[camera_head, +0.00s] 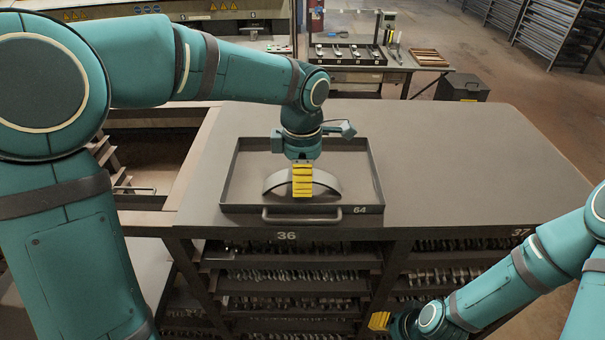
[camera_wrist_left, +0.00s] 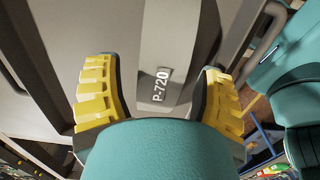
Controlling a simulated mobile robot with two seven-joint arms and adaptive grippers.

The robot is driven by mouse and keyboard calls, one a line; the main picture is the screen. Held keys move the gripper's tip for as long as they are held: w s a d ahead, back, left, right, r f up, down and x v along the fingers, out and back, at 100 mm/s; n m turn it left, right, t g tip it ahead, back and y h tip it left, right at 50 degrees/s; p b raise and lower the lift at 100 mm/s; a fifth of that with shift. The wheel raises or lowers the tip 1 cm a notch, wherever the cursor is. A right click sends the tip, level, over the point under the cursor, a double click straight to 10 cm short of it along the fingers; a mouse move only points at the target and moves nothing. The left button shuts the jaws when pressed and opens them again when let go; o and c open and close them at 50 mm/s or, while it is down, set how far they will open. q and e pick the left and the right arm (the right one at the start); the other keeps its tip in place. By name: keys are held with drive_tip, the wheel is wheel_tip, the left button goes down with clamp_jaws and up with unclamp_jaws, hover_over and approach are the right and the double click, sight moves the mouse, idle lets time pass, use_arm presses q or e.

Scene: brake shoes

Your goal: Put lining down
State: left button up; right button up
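The lining is a grey curved arch (camera_head: 327,181) inside a shallow metal tray (camera_head: 375,190) marked 64. My left gripper (camera_head: 302,190) points down over the middle of the arch, its yellow fingers hiding part of it. In the left wrist view the lining (camera_wrist_left: 172,45) carries the label P-720 and lies between the two spread fingers of the left gripper (camera_wrist_left: 160,68). Gaps show between the fingers and the lining's sides. My right gripper (camera_head: 380,320) is low at the bottom right, away from the tray; its opening is not clear.
The tray stands on a grey bench top (camera_head: 450,150) with free room to its right. Shelves with several metal parts (camera_head: 290,285) sit below the bench's front edge. A table (camera_head: 365,67) with another tray of parts and a dark bin (camera_head: 461,87) stand behind.

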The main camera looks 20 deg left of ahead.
use_arm(q)
drive_tip(key=shift+r, duration=0.1)
drive_tip(key=shift+r, duration=0.35)
wheel_tip(320, 180, up, 12)
drive_tip(key=p, duration=0.1)
drive_tip(key=shift+f, duration=0.25)
